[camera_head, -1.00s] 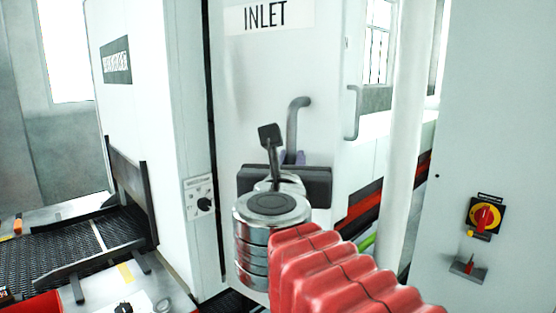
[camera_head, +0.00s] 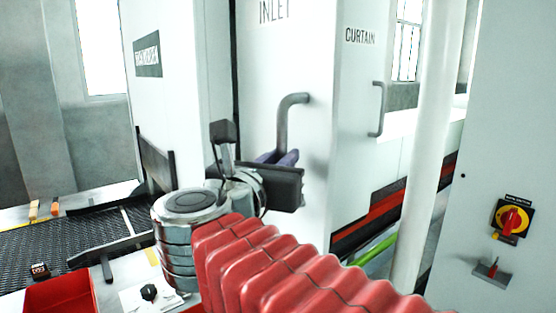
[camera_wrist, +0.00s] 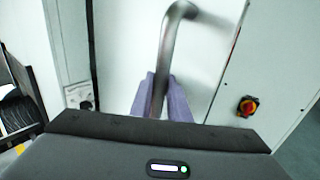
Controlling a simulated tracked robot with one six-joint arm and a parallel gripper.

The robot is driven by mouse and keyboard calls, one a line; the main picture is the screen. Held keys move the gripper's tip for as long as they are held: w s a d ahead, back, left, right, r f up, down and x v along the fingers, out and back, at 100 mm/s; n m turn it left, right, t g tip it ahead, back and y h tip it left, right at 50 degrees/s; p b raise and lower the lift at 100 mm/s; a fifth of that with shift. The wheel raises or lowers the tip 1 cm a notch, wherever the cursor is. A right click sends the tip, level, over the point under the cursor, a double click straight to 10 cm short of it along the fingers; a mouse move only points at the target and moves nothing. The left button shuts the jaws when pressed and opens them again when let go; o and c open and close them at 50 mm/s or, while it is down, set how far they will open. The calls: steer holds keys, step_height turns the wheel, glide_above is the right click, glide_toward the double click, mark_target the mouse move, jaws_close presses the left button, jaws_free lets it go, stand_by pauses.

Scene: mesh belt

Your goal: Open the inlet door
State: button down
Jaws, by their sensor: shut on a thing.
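The white inlet door (camera_head: 272,75) carries the word INLET at its top and a grey bent-tube handle (camera_head: 285,120). My gripper (camera_head: 287,158) has purple fingers and is at the lower end of this handle. In the wrist view the handle (camera_wrist: 172,50) runs down between the two purple fingers (camera_wrist: 160,98), which are shut on it. The palm of my gripper hides the handle's lower end. In the head view my red-sleeved arm comes in from the lower right.
A second panel marked CURTAIN (camera_head: 358,80) with its own handle (camera_head: 379,108) stands to the right. A white post (camera_head: 430,140) and a cabinet with a red-yellow switch (camera_head: 512,220) are further right. The mesh belt (camera_head: 70,240) and a red bin (camera_head: 62,292) are at left.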

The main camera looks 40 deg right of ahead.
steer(key=shift+a+r, duration=0.2)
steer(key=shift+r, duration=0.05)
steer(key=c, duration=1.7)
jaws_free()
steer(key=shift+f, duration=0.15)
steer(key=shift+v, duration=6.9)
steer(key=shift+f, duration=0.1)
